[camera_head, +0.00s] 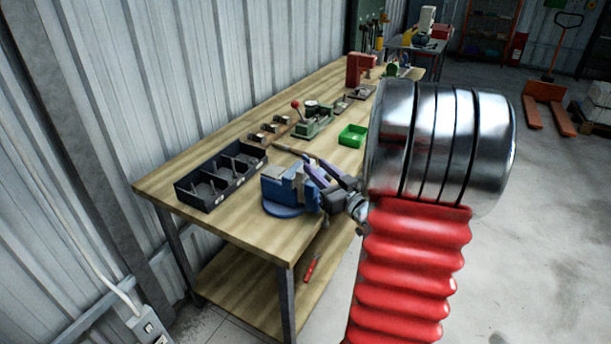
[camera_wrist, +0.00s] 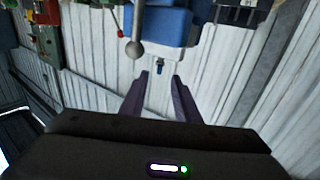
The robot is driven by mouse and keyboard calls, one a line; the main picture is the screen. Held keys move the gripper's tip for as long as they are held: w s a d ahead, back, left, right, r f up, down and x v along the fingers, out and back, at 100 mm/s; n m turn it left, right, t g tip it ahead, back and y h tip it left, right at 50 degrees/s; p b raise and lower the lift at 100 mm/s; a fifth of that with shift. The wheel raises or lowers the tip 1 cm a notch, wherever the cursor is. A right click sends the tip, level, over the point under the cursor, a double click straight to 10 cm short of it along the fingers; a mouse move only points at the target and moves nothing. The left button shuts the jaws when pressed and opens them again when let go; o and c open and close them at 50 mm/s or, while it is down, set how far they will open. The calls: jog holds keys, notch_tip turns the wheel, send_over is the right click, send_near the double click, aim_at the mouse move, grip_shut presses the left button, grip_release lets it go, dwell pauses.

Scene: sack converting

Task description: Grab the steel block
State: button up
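I cannot pick out the steel block for certain in either view. Several small metallic pieces (camera_head: 269,127) lie in a row on the workbench behind the black bin, too small to tell apart. A blue vise (camera_head: 284,193) stands at the bench's near end; its jaws are partly hidden by my gripper. My gripper (camera_head: 312,163) has its purple fingers at the vise, seen from the side. The blue vise body (camera_wrist: 163,25) and a grey ball-ended lever (camera_wrist: 135,48) show beyond the fingertips.
A black divided bin (camera_head: 210,186) is left of the vise. A green tray (camera_head: 353,136), a green fixture with a red knob (camera_head: 314,122) and a red press (camera_head: 360,68) stand farther along the wooden bench (camera_head: 240,225). A corrugated wall runs behind. Open floor lies right.

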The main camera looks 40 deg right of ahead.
aim_at(309, 160)
jog(key=shift+w+d+f, duration=0.1)
jog(key=shift+w+d, duration=0.1)
jog(key=shift+w, duration=0.65)
jog(key=shift+w+d, duration=0.15)
jog(key=shift+w, duration=0.7)
jog(key=shift+w+d+f, duration=0.1)
jog(key=shift+w+d, duration=0.1)
jog(key=shift+w, duration=0.65)
grip_shut()
jog(key=shift+r, duration=0.1)
